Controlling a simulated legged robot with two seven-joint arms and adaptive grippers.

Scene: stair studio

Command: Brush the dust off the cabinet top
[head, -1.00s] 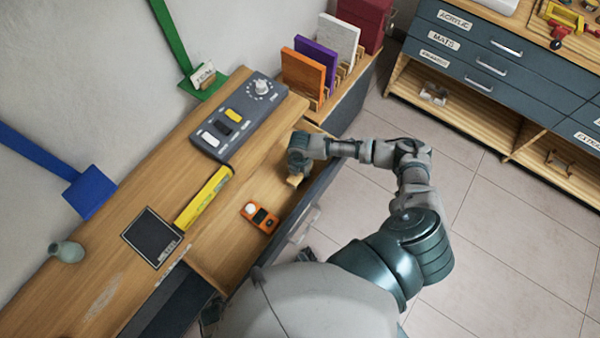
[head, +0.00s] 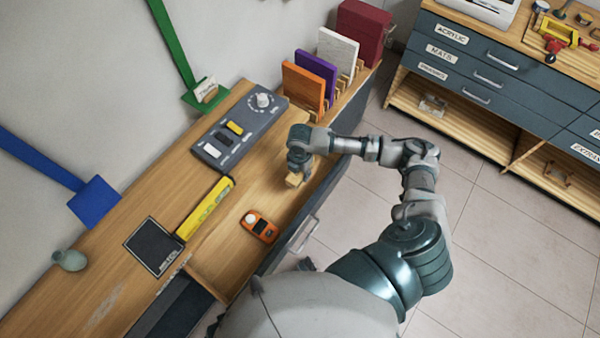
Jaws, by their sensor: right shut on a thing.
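The wooden cabinet top (head: 215,262) runs diagonally along the wall from lower left to upper right. A faint whitish smear (head: 105,302) lies on the wood at lower left. I see no clear dust near the brush. My left gripper is not in view.
Coloured boards (head: 303,88) stand in a rack behind the gripper. A grey-green vase (head: 69,260) is at far left. Open floor lies right.

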